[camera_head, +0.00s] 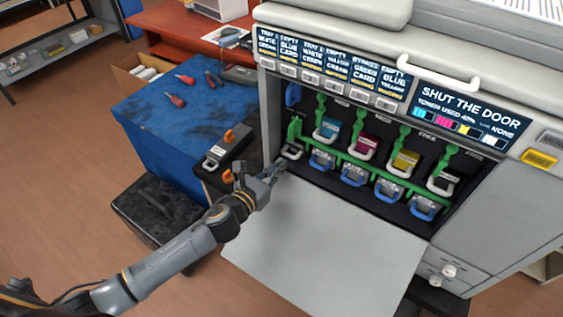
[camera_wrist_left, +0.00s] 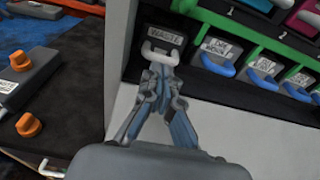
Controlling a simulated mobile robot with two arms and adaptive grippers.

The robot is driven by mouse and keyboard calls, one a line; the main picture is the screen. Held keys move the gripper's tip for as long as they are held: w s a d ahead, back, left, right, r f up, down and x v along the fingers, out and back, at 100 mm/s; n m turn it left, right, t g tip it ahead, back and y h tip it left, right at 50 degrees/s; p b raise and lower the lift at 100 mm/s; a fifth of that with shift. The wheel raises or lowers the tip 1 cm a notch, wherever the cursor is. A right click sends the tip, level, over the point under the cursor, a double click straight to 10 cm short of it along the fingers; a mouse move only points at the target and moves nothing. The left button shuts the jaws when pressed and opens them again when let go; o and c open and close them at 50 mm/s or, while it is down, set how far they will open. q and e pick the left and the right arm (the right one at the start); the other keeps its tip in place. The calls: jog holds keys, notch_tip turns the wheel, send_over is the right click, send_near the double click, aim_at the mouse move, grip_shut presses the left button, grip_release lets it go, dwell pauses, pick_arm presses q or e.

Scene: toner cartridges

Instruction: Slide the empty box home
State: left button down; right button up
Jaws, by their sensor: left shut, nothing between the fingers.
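The waste box (camera_head: 292,152) sits in the far-left slot of the printer's open bay. In the left wrist view it is a dark box (camera_wrist_left: 165,38) labelled WASTE, with a pale loop handle (camera_wrist_left: 160,53) facing me. My left gripper (camera_head: 277,168) is shut and empty, right in front of this handle. In the left wrist view the closed fingertips (camera_wrist_left: 160,73) overlap the handle's lower part; I cannot tell whether they touch it. The box's rear is hidden inside the bay. My right gripper is not in view.
The printer's grey door (camera_head: 320,245) lies folded down below the bay. A dark box with orange knobs (camera_head: 228,148) stands left. The printer display (camera_head: 460,112) reads SHUT THE DOOR.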

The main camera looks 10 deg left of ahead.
pick_arm(q)
jog(key=v, duration=0.4)
jog(key=f+v, duration=0.1)
jog(key=v, duration=0.2)
jog(key=shift+s, duration=0.1)
dwell(0.4)
